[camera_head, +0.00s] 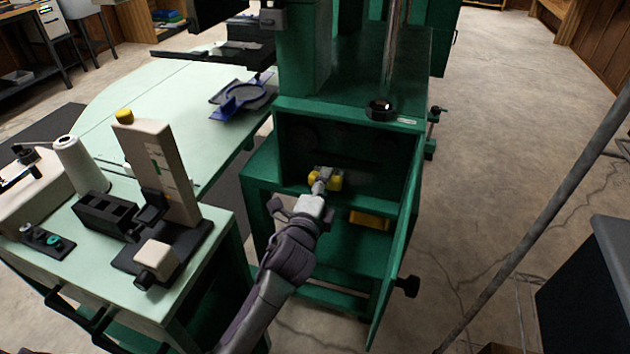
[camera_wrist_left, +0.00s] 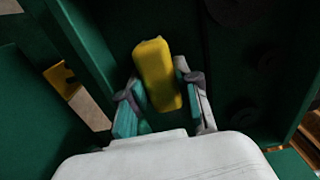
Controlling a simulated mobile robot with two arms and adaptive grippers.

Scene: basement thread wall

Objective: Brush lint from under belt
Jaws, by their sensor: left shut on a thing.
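My left gripper (camera_head: 325,183) reaches into the open compartment of the green machine cabinet (camera_head: 262,175). It is shut on a yellow block-like piece (camera_wrist_left: 158,75), which looks like the brush's handle. The yellow piece stands up between the fingers in the left wrist view, and no bristles can be made out. In the head view its yellow ends (camera_head: 337,181) show around the fingers. The compartment's back is dark, with faint round wheel-like shapes (camera_wrist_left: 241,113). I cannot clearly tell the belt or lint there. My right gripper is not in view.
The green cabinet door (camera_head: 395,250) stands open at the right, with a black knob (camera_head: 406,287). A yellow piece (camera_head: 369,219) lies below the compartment. A pale green table (camera_head: 110,185) with a tall beige device (camera_head: 165,165) is at the left. Open floor lies to the right.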

